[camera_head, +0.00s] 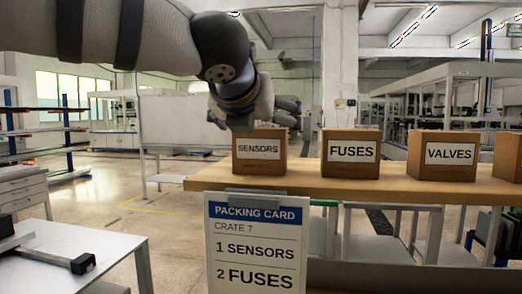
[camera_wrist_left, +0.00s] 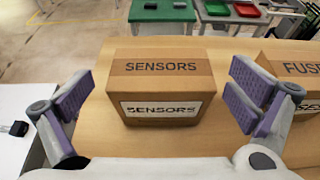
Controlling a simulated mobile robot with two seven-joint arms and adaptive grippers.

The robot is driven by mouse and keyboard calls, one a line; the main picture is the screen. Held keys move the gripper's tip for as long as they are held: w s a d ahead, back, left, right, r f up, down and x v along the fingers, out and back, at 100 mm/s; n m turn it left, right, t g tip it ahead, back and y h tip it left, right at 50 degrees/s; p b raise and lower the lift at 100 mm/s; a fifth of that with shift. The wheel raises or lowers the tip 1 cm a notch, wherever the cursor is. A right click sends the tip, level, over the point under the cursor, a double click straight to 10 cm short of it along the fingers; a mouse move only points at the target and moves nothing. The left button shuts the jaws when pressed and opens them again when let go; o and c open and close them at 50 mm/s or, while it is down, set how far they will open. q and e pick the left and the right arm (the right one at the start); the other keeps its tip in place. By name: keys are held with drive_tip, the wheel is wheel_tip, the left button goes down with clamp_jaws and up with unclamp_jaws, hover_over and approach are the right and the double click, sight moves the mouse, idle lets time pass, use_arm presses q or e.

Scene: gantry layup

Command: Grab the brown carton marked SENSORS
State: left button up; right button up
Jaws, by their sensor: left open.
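The brown carton marked SENSORS (camera_head: 259,158) stands upright at the left end of the wooden shelf, with its label facing me. In the left wrist view the same carton (camera_wrist_left: 160,85) sits centred ahead, with SENSORS printed on both the top and the front. My left gripper (camera_wrist_left: 160,100) is open, its purple-padded fingers apart on either side of the carton's near part, with visible gaps and no contact. My right gripper is not in view.
A FUSES carton (camera_head: 350,158) stands just right of the SENSORS carton, then a VALVES carton (camera_head: 442,156) and another cut off at the edge. The wooden shelf (camera_head: 390,190) bears them. A packing card (camera_head: 256,250) hangs in front. A light table (camera_head: 90,258) is at lower left.

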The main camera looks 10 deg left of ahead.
use_arm(q)
drive_tip(key=x, duration=0.3)
drive_tip(key=shift+s, duration=0.15)
drive_tip(key=shift+c, duration=1.1)
drive_tip(key=c, duration=1.1)
drive_tip(key=shift+r, duration=0.15)
drive_tip(key=shift+c, duration=0.2)
